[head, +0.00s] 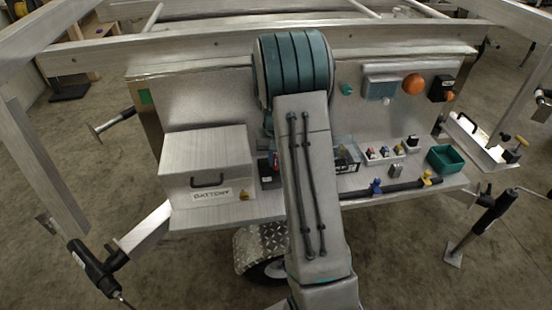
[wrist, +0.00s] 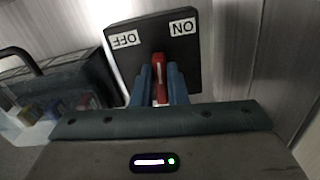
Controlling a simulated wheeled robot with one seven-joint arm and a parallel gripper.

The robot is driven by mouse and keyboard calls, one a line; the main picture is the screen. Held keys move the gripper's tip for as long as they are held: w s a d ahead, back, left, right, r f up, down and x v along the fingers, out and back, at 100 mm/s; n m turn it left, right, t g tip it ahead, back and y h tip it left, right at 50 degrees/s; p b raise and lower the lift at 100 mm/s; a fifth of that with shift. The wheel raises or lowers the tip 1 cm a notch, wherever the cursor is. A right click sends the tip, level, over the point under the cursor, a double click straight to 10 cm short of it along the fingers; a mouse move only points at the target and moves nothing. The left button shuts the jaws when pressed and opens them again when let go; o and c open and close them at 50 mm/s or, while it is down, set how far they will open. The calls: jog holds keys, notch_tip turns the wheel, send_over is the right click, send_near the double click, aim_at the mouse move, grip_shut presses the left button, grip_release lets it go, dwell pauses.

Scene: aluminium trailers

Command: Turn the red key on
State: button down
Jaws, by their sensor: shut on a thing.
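The red key (wrist: 159,70) sits on a black switch plate (wrist: 135,45) in the wrist view. The plate has a white OFF label (wrist: 125,40) on the picture's left and a white ON label (wrist: 182,28) on the right, both upside down. My gripper (wrist: 160,82) is shut on the key, with one blue finger on each side of it. The key stands nearly upright in the picture, between the two labels.
In the head view a grey battery box (head: 206,150) stands on the trailer shelf left of my arm. Right of it are small coloured parts in a tray (head: 385,155), a green bin (head: 446,159) and an orange lamp (head: 413,84). A clear-sided case (wrist: 60,85) is close left in the wrist view.

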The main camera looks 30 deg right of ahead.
jog(key=m, duration=0.4)
jog(key=shift+w+a+r+p, duration=0.1)
jog(key=shift+w+a+p, duration=0.1)
jog(key=shift+p, duration=0.15)
jog(key=shift+a+m+p, duration=0.1)
jog(key=shift+m+p, duration=0.2)
jog(key=shift+m, duration=1.4)
jog(key=c, duration=1.4)
grip_release()
jog(key=shift+c, duration=0.2)
notch_tip(320, 180, up, 14)
jog(key=shift+p, duration=0.35)
